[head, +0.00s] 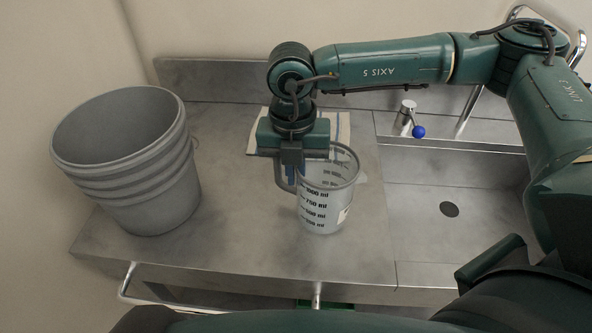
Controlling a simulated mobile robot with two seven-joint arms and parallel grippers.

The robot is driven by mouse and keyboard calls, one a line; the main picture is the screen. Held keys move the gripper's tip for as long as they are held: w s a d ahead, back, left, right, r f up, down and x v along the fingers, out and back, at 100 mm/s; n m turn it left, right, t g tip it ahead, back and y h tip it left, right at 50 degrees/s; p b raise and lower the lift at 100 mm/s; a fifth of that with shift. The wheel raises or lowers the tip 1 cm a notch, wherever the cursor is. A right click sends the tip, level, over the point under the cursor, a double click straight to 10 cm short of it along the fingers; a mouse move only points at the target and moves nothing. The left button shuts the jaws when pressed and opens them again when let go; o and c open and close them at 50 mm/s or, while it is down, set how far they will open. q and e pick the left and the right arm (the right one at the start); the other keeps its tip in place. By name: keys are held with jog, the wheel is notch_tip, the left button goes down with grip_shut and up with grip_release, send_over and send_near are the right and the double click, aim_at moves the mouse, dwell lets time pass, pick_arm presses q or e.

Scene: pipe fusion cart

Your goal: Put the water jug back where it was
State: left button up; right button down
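The water jug (326,205) is a clear grey measuring jug with black ml marks, upright over the middle of the steel counter (240,240). Its handle (282,178) points left. My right gripper (291,160) reaches down from above, its fingers close together at the top of the handle, and looks shut on it. The fingertips are partly hidden against the handle. I cannot tell whether the jug's base touches the counter. My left gripper is not in view.
A stack of grey buckets (130,185) stands on the counter's left end. A striped cloth (343,128) lies behind the jug. To the right are a sink (470,175) and a tap with a blue knob (406,118). A rail (220,306) runs along the front edge.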

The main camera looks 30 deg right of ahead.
jog(key=c, duration=2.1)
grip_release()
jog(key=shift+f+b, duration=0.3)
jog(key=shift+f, duration=0.25)
jog(key=o, duration=0.5)
jog(key=shift+r, duration=0.1)
jog(key=shift+r+p, duration=0.3)
jog(key=shift+p, duration=0.1)
jog(key=r, duration=0.6)
jog(key=r+b, duration=0.1)
jog(key=r, duration=0.4)
jog(key=shift+w+a+r, duration=0.1)
jog(key=shift+w+r, duration=0.1)
jog(key=shift+r, duration=0.2)
